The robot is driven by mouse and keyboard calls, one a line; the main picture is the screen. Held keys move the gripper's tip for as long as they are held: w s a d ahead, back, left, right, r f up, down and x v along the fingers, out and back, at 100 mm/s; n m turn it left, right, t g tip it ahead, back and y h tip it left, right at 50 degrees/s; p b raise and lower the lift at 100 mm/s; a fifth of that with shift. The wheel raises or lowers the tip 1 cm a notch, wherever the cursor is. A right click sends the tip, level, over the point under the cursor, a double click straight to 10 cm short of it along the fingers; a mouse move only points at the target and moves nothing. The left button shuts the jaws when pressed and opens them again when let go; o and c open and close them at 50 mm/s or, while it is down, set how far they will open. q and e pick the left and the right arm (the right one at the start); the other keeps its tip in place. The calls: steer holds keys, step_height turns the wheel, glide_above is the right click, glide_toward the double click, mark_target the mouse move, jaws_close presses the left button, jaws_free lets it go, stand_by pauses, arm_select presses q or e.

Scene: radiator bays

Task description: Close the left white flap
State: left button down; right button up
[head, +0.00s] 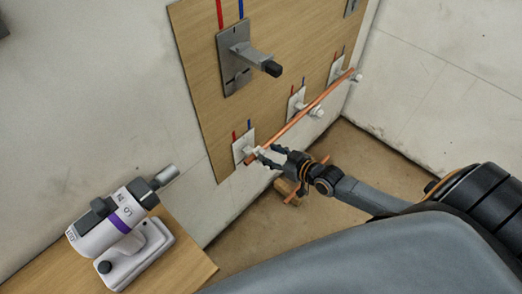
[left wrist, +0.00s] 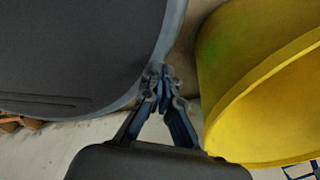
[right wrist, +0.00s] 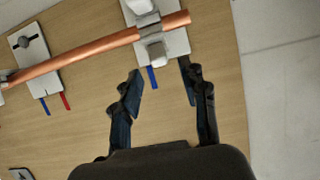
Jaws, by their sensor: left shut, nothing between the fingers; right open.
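The left white bracket (head: 238,153) is on the wooden board, at the near end of a copper pipe (head: 292,122). In the right wrist view this bracket (right wrist: 171,44) is at the top, with the pipe (right wrist: 85,52) crossing it and white pieces on both sides of the pipe. The lower white piece (right wrist: 155,52) looks like the flap; I cannot tell how far it stands open. My right gripper (right wrist: 160,75) is open, its fingers spread just below that piece. It also shows by the bracket in the head view (head: 268,155). My left gripper (left wrist: 163,85) is shut and empty, away from the board.
Two more white brackets (head: 294,104) hold the pipe further along. A grey metal bracket (head: 236,78) juts from the board above. A white and purple device (head: 125,225) stands on a wooden table (head: 178,258). A yellow curved object (left wrist: 235,60) is close beside my left gripper.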

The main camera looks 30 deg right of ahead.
mark_target(262, 150)
steer(key=shift+b+x, duration=0.3)
steer(key=shift+x, duration=2)
